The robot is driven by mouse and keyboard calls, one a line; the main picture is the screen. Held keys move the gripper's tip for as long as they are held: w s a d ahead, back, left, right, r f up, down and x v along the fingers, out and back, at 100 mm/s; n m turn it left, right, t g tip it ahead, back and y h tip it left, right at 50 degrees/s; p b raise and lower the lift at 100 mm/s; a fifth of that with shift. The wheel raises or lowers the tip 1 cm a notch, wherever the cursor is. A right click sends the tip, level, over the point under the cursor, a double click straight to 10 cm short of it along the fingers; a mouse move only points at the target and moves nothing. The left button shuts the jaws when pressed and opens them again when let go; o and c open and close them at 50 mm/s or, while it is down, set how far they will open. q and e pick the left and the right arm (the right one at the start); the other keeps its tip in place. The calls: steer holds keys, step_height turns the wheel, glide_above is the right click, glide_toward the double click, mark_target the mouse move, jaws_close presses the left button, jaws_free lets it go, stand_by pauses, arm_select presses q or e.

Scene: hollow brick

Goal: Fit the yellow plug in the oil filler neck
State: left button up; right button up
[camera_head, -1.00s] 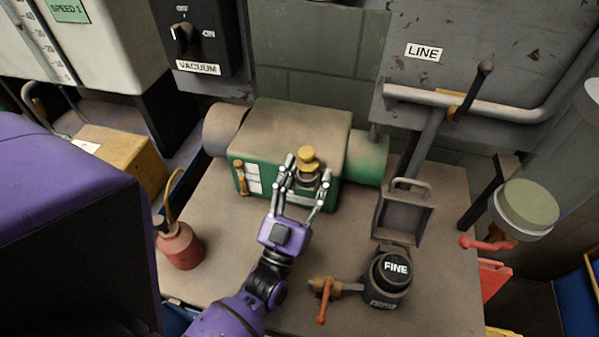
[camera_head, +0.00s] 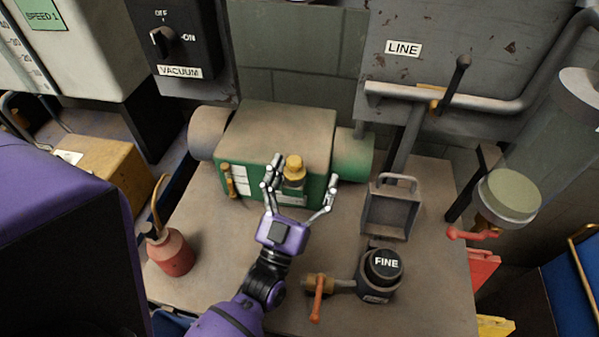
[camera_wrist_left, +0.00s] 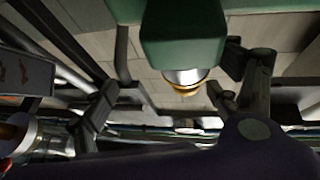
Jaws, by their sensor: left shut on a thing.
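The yellow plug (camera_head: 294,165) sits upright at the top of the short metallic filler neck on the front of the green pump housing (camera_head: 250,155). In the left wrist view the plug (camera_wrist_left: 185,90) shows as a yellow ring against the silver neck (camera_wrist_left: 186,76). I cannot tell how deep it sits. My left gripper (camera_head: 301,180) has its fingers spread on both sides of the plug. There is a clear gap to the right finger, and the left fingers are close beside the plug. In the wrist view no finger visibly touches it. My right gripper is out of view.
A red oil can (camera_head: 170,252) stands left on the bench (camera_head: 225,290). A valve with an orange handle (camera_head: 317,298), a black FINE cap (camera_head: 385,265) and a grey open box (camera_head: 391,210) are to the right. Bare bench lies between the oil can and my arm.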

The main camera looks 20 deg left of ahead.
arm_select(q)
steer(key=s+d+f+g+h, duration=0.15)
steer(key=d+f, duration=0.25)
steer(key=f, duration=0.4)
steer(key=s+a+r+t+y, duration=0.1)
steer(key=s+a+r, duration=0.2)
steer(key=s+r, duration=0.1)
steer(key=shift+s+a+t, duration=0.25)
steer(key=shift+s+t, duration=0.1)
steer(key=shift+s, duration=0.5)
steer(key=shift+w+r+y, duration=0.1)
steer(key=shift+y, duration=0.15)
